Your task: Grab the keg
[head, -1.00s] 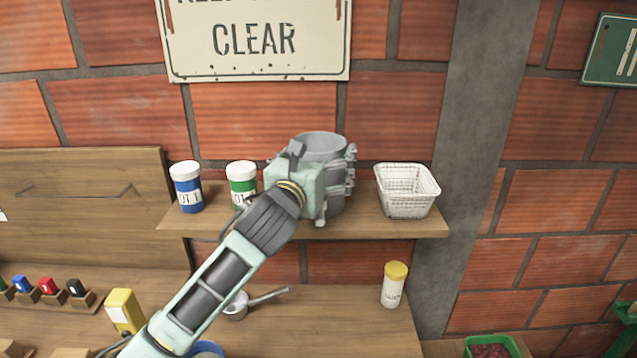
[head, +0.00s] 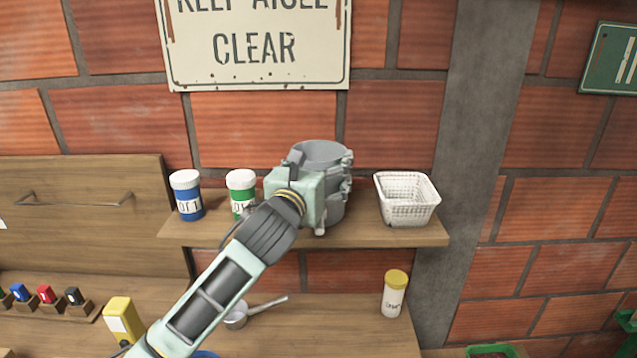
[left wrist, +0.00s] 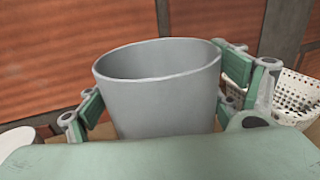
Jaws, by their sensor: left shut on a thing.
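The keg (head: 322,153) is a grey, open-topped cylinder at the wooden shelf, between the green-labelled jar and the white basket. It fills the middle of the left wrist view (left wrist: 160,95), upright or nearly so. My left gripper (head: 334,185) is shut on it, with a finger on each side of its wall. In the left wrist view, green finger pads flank the keg left and right. My gripper and wrist hide much of the keg's front and base in the head view, so I cannot tell whether it touches the shelf. My right gripper is not in view.
A blue jar (head: 186,195) and a green jar (head: 241,192) stand left of the keg. A white basket (head: 407,199) stands close on its right on the shelf (head: 390,235). Below are a yellow-capped bottle (head: 394,293) and a metal pan (head: 236,315). A brick wall is behind.

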